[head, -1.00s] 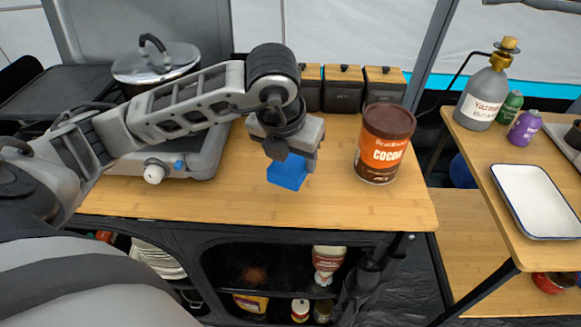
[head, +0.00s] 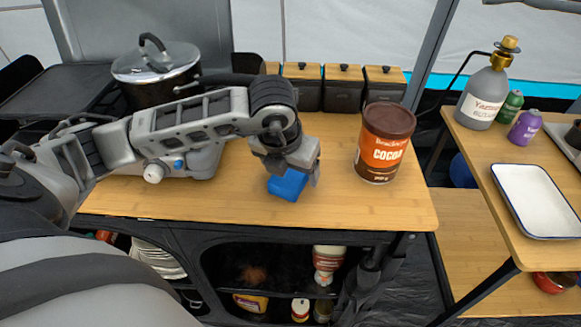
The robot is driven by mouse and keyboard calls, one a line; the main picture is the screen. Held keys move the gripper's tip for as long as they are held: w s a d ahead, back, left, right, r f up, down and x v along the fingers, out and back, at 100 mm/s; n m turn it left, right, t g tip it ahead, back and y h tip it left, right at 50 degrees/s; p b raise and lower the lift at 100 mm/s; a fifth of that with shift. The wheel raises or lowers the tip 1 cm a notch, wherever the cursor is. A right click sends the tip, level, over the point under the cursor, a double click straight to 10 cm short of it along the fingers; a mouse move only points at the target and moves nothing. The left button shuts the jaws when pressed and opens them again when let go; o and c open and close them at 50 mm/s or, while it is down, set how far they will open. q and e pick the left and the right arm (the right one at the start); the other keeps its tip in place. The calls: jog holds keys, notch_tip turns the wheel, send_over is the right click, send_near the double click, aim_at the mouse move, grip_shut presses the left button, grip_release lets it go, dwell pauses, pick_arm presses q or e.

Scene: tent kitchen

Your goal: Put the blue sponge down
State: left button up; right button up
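The blue sponge (head: 287,185) is a small blue block over the wooden counter (head: 330,208), left of the cocoa tin. My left gripper (head: 290,174) is right above it and points down, with its fingers around the sponge's upper part. The gripper seems shut on the sponge. The sponge is at or just above the counter top; I cannot tell if it touches. My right gripper is not in view.
A brown cocoa tin (head: 384,143) stands to the right of the gripper. Dark canisters with wooden lids (head: 343,88) line the back. A pot (head: 157,72) sits on the stove at the left. The counter's front is clear.

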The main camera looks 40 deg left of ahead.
aim_at(283, 184)
pick_arm(q)
jog(key=v, duration=1.2)
jog(key=shift+r, duration=0.15)
dwell(0.3)
